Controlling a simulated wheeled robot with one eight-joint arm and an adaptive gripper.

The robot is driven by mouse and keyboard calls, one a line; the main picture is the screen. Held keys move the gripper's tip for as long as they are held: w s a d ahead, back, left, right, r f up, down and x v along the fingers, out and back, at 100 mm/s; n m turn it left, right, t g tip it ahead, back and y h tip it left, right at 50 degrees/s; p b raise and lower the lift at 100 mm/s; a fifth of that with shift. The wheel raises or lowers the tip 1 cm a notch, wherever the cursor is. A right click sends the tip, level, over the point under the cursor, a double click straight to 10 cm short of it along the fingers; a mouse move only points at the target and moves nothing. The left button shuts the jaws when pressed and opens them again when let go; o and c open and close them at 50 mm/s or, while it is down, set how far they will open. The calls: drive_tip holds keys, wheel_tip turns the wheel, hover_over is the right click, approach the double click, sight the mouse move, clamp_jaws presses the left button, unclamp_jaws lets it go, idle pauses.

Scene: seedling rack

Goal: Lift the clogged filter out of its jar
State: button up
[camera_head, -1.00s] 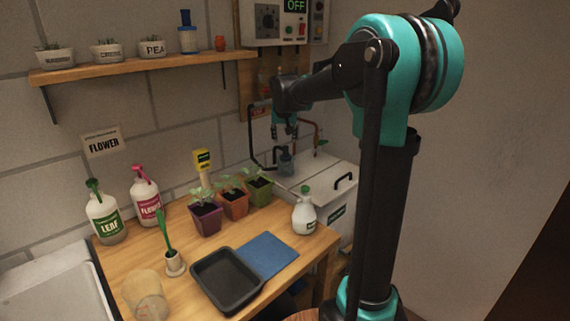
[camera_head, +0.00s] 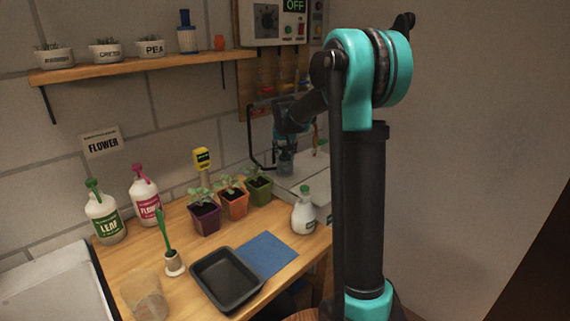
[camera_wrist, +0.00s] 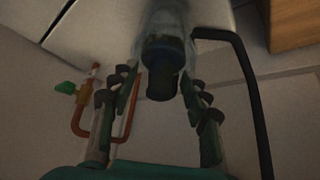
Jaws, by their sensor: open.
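The jar (camera_head: 286,166) is a small clear vessel on the pale tank top at the back right of the bench. In the wrist view the clear jar (camera_wrist: 168,18) stands ahead of my gripper. The filter (camera_wrist: 163,55) is a dark blue-black cylinder seated in the jar, its near dark end toward me. My gripper (camera_wrist: 163,90) is open, with one finger on each side of the filter's near end. I cannot tell whether either finger touches it. In the head view my gripper (camera_head: 285,148) is just above the jar, partly hidden by my arm.
A black pipe (camera_wrist: 245,80) bends close by on the right in the wrist view, and a copper pipe (camera_wrist: 127,128) with a green valve handle lies left. A white bottle (camera_head: 304,212), potted seedlings (camera_head: 232,200) and a black tray (camera_head: 226,278) stand on the bench.

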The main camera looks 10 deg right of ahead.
clamp_jaws()
drive_tip(key=shift+r, duration=0.1)
idle(0.3)
